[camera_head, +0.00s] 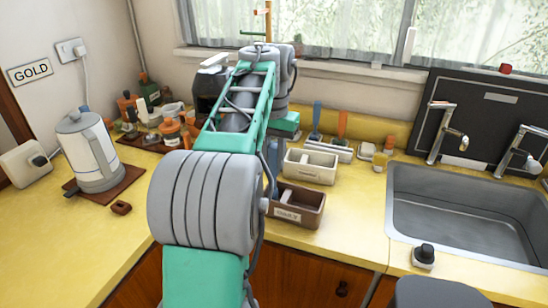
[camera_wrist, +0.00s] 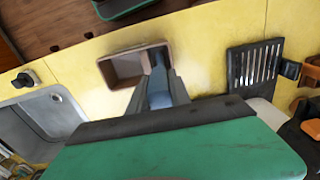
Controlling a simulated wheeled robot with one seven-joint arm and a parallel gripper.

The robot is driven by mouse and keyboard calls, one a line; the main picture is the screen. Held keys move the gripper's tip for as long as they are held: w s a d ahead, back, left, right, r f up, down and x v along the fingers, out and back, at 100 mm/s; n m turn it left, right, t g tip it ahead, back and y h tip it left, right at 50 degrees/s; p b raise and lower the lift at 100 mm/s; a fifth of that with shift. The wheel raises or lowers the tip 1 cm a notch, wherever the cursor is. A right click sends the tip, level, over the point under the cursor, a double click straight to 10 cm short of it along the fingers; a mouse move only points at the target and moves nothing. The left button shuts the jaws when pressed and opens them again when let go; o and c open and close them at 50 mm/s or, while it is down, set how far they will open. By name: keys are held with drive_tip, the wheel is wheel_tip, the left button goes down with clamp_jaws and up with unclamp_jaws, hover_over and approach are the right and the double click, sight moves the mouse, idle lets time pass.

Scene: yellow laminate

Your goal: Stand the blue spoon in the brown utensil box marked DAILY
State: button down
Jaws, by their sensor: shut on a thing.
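The brown utensil box (camera_head: 297,204) with the DAILY label stands on the yellow counter, partly behind my arm in the head view. Its open top also shows in the wrist view (camera_wrist: 112,71). My gripper (camera_wrist: 158,72) is shut on the blue spoon (camera_wrist: 159,96), whose blue part shows between the fingers. The fingertips overlap the right end of the box in the wrist view, which is its left end in the head view. The spoon's lower end is hidden, so I cannot tell how far it is inside the box.
A cream box (camera_head: 311,167) stands right behind the brown one. Behind it are upright blue (camera_head: 317,115) and orange (camera_head: 342,124) utensils. The sink (camera_head: 465,210) is to the right. A kettle (camera_head: 88,150) and several jars stand left. The counter between box and sink is clear.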

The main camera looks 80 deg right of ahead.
drive_tip(key=shift+f+b, duration=0.45)
drive_tip(key=shift+f, duration=0.1)
drive_tip(key=c, duration=1.9)
unclamp_jaws()
drive_tip(key=o, duration=0.4)
drive_tip(key=shift+c, duration=0.2)
drive_tip(key=o, duration=0.5)
drive_tip(key=shift+c, duration=0.3)
